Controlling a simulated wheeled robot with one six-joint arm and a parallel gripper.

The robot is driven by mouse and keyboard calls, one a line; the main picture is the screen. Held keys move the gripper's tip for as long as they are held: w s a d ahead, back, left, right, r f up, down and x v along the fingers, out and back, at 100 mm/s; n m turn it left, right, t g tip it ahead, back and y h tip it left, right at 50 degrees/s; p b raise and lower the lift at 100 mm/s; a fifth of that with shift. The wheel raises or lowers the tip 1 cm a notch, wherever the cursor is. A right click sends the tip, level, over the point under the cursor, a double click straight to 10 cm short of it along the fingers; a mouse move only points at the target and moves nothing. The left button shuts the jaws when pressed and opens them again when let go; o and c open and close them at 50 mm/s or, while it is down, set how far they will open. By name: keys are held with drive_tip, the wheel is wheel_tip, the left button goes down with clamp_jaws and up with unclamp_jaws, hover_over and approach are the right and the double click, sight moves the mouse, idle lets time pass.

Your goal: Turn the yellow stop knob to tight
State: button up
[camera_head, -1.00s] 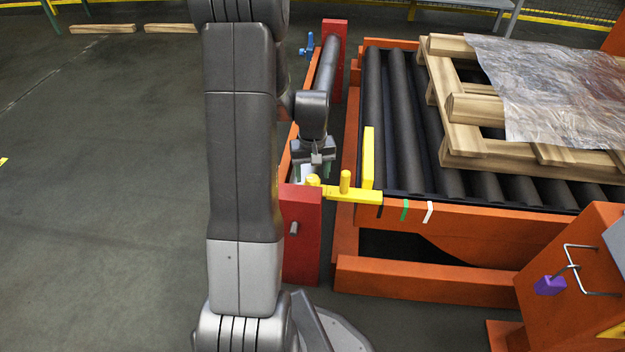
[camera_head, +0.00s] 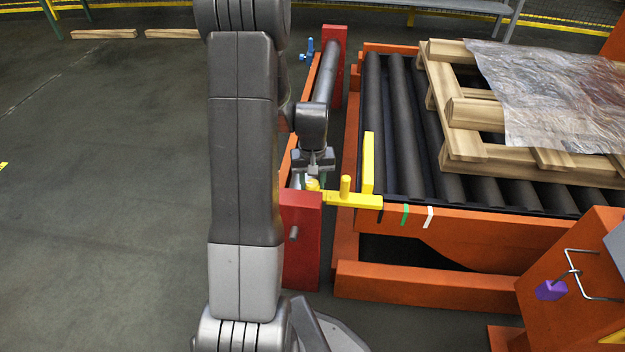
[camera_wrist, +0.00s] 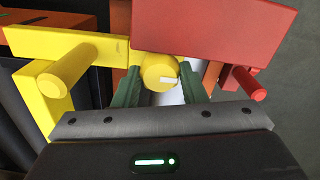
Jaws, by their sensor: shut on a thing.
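The yellow stop knob (camera_wrist: 158,72) is round with a white mark on its face. It sits beside the red post and the yellow stop arm (camera_wrist: 92,45) in the wrist view. In the head view the knob (camera_head: 313,185) shows at the top of the red post, partly hidden by my gripper (camera_head: 313,172). The stop arm (camera_head: 352,199) reaches right to the orange conveyor frame and bears an upright peg and a yellow plate. My gripper (camera_wrist: 159,88) is shut on the knob, with one green finger on each side of it.
The red post (camera_head: 301,240) has a small grey pin on its side. The orange frame (camera_head: 480,226) carries black, green and white marks near the stop arm. A wooden pallet (camera_head: 475,150) with plastic film lies on the rollers. Open floor (camera_head: 100,200) is at left.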

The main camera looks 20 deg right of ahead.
sight(313, 183)
drive_tip(key=shift+m, duration=0.3)
drive_tip(key=o, duration=1)
wheel_tip(313, 183, up, 14)
drive_tip(key=p, duration=0.4)
drive_tip(key=shift+f, duration=0.1)
drive_tip(key=shift+f, duration=0.15)
wheel_tip(313, 183, down, 14)
drive_tip(key=b, duration=0.4)
drive_tip(key=shift+r+n, duration=0.2)
drive_tip(key=shift+n, duration=0.4)
